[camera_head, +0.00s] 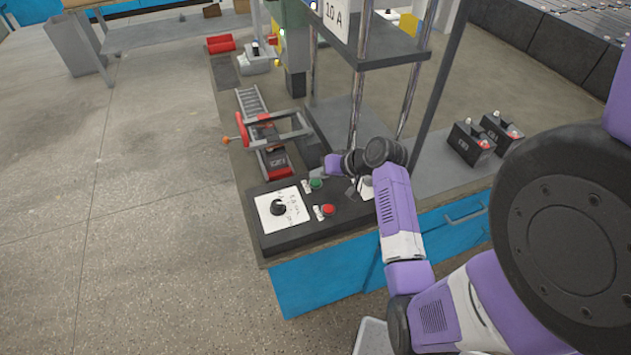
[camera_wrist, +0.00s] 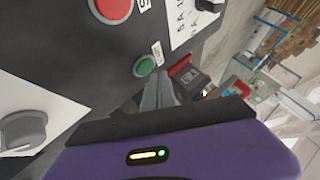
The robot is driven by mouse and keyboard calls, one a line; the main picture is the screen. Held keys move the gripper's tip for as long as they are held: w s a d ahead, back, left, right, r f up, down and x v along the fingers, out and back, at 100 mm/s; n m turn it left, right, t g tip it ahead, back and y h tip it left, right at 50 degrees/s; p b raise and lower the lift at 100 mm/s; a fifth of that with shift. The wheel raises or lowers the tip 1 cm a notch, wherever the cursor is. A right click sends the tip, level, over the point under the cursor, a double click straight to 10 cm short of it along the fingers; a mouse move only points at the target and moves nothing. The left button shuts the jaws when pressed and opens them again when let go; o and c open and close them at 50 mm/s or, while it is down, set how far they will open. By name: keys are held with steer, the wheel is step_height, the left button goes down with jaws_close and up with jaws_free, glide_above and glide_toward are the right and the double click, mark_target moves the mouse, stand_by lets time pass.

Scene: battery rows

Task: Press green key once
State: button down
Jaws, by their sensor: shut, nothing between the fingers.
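The green key (camera_head: 316,183) is a round green button on the black control panel (camera_head: 300,228), beside a small white label. In the wrist view the green key (camera_wrist: 145,66) shows unobstructed just up and left of the fingertips. My gripper (camera_wrist: 158,84) is shut and empty, its grey fingers close together beside the key; whether they touch the panel I cannot tell.
A red button (camera_head: 328,209) sits nearer on the same panel. A black knob (camera_head: 278,208) on a white plate is at left, and another grey knob (camera_wrist: 22,132) shows in the wrist view. A red clamp fixture (camera_head: 268,135) and metal posts stand behind. Two black batteries (camera_head: 470,142) stand at right.

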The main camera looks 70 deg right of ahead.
mark_target(319, 183)
steer(key=shift+r+p, duration=2.45)
steer(key=shift+r, duration=0.15)
steer(key=shift+f, duration=0.1)
steer(key=shift+d, duration=0.1)
